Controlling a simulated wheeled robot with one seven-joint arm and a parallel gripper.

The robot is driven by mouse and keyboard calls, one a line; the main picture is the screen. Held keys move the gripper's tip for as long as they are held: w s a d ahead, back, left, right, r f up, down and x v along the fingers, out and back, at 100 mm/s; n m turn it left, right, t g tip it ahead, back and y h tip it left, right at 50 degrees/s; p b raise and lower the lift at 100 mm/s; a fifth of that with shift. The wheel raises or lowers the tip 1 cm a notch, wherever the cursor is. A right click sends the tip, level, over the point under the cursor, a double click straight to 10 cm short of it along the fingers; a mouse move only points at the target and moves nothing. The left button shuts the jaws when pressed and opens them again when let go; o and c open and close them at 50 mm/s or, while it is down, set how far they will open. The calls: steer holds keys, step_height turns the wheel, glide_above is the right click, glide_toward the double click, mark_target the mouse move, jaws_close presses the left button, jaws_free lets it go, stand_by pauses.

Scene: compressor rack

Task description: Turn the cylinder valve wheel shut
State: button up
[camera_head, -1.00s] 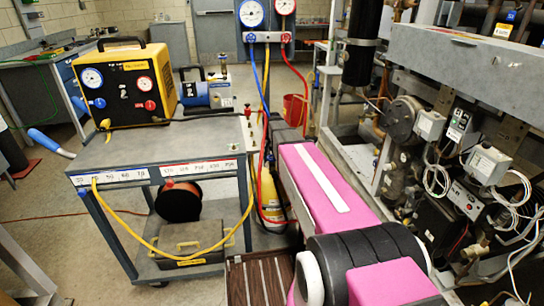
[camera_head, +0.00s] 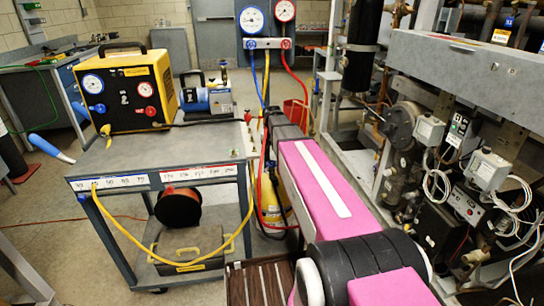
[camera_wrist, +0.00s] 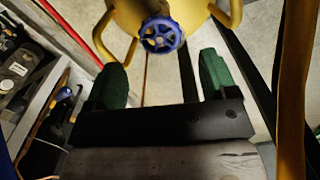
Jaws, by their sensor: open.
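The blue spoked valve wheel (camera_wrist: 161,35) sits on top of the yellow cylinder (camera_wrist: 125,14) in the wrist view. My gripper (camera_wrist: 162,66) is open, with its two green fingers spread apart. The wheel shows between and just beyond the fingertips, with clear gaps on both sides; I see no contact. In the head view the yellow cylinder (camera_head: 269,207) stands on the floor beside the cart, partly hidden by hoses and my pink arm. The wheel and my gripper cannot be made out there.
A grey cart (camera_head: 150,155) carries a yellow-and-black gauge unit (camera_head: 125,88) and a blue pump (camera_head: 208,98). Red, blue and yellow hoses hang from a gauge manifold (camera_head: 264,43) near the cylinder. The compressor rack (camera_head: 455,60) stands close on the right.

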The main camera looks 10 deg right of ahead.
mark_target(272, 162)
steer(key=shift+r, duration=0.35)
steer(key=shift+c, duration=0.6)
steer(key=shift+n, duration=0.9)
step_height(272, 162, down, 6)
steer(key=shift+r, duration=0.2)
steer(key=n, duration=0.6)
steer(key=shift+n, duration=0.3)
steer(key=n, duration=0.6)
steer(key=shift+n, duration=0.3)
steer(key=c, duration=0.7)
